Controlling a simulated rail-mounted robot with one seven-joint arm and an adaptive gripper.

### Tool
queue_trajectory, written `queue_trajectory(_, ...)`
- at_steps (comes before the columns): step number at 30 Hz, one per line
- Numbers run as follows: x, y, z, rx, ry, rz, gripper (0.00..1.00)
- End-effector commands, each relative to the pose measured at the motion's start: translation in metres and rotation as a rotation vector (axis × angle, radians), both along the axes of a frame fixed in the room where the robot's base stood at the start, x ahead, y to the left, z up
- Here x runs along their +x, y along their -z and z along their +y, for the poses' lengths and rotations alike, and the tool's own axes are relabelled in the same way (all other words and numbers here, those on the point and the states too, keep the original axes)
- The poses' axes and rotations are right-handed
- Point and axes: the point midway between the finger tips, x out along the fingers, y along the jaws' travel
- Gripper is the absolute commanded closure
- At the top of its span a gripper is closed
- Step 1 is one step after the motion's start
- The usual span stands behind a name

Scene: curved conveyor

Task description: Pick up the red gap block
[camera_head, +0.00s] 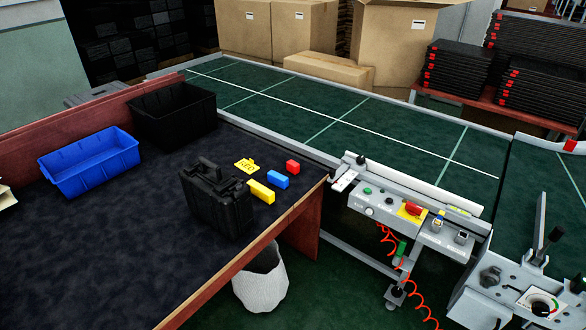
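A small red block (292,167) lies on the dark table top near its far right corner. A gap in it is too small to make out. A blue block (278,181) lies just in front and to the left of it, and a yellow block (261,192) lies further to the front left. The three stand in a slanted row, close together. My gripper is not in view.
A black case (215,199) stands upright left of the blocks. A blue bin (90,163) and a black bin (173,115) stand at the left. The green conveyor (330,105), with a control panel (398,208), runs beyond the table.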

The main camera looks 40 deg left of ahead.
Motion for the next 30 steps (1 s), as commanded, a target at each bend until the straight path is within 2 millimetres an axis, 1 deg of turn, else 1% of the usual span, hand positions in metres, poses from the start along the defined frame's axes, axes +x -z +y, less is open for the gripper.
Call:
queue_trajectory(14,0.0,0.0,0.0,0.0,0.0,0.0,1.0)
queue_trajectory(17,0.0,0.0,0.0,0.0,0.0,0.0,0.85)
queue_trajectory(21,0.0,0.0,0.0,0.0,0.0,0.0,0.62)
queue_trajectory(26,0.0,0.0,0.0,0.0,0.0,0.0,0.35)
queue_trajectory(30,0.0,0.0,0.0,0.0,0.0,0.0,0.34)
